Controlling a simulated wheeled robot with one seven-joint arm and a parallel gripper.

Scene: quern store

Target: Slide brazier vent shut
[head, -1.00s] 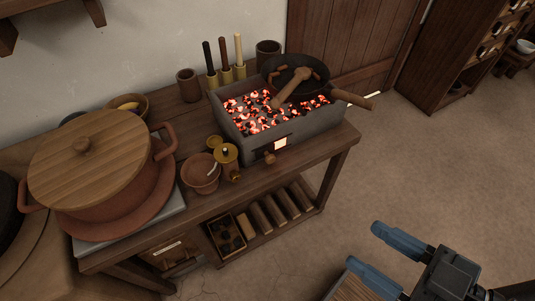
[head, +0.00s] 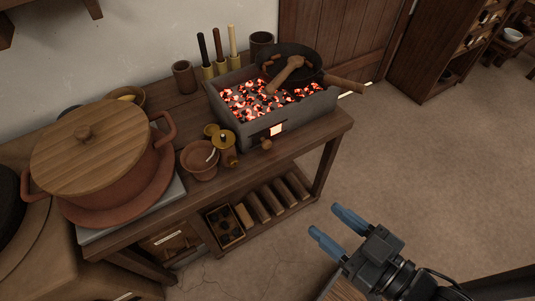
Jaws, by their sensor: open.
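The brazier (head: 300,122) is a grey rectangular box full of glowing coals on the wooden table. Its vent opening (head: 277,129) glows bright in the front wall, so the vent stands at least partly open. A small round wooden knob (head: 266,144) shows on the front, just below and left of the glow. The slide plate itself is too dark to make out clearly. My gripper (head: 331,231) is open and empty, with two blue fingers, in front of the table and lower right of the brazier, apart from it.
A dark pan (head: 290,62) with a wooden handle rests on the brazier's back right. A brass pot (head: 224,143) and clay bowl (head: 199,160) stand close left of the knob. A large lidded pot (head: 100,185) is at left. Floor (head: 420,150) at right is clear.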

